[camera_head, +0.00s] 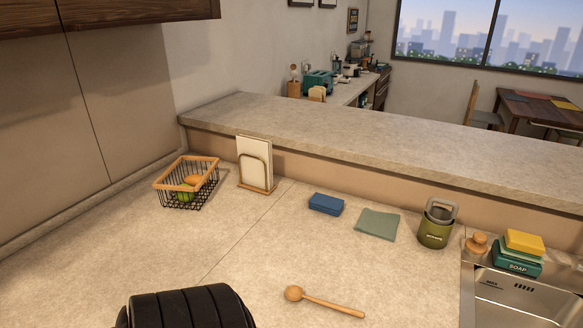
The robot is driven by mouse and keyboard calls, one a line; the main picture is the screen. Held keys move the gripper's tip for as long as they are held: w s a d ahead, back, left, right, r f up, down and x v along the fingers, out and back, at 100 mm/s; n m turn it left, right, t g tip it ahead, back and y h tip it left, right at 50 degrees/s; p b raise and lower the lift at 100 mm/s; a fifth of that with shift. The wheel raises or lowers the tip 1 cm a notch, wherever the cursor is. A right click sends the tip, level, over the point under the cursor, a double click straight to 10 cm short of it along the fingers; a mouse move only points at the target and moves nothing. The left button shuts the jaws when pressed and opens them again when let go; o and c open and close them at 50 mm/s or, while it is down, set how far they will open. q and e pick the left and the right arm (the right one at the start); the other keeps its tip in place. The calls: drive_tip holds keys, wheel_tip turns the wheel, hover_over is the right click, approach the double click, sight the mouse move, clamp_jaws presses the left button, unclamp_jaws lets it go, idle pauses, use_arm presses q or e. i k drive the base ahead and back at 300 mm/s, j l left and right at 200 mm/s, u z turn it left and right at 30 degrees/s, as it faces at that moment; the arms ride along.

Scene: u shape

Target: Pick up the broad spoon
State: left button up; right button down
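A wooden spoon (323,301) with a broad round bowl lies flat on the stone-look counter, near the bottom middle of the head view. Its bowl points left and its handle runs right and slightly toward me. Nothing touches it. Neither of my grippers is in view. A black ribbed part at the bottom edge, left of the spoon, looks like part of my own arm.
Behind the spoon stand a wire fruit basket (188,184), a board rack (257,187), a blue sponge (326,204), a green cloth (377,224) and a green canister (434,233). A sink (520,301) is at right. The counter around the spoon is clear.

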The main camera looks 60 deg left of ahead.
sight(294, 293)
drive_tip(key=k+l+u, duration=0.15)
drive_tip(key=u, duration=1.5)
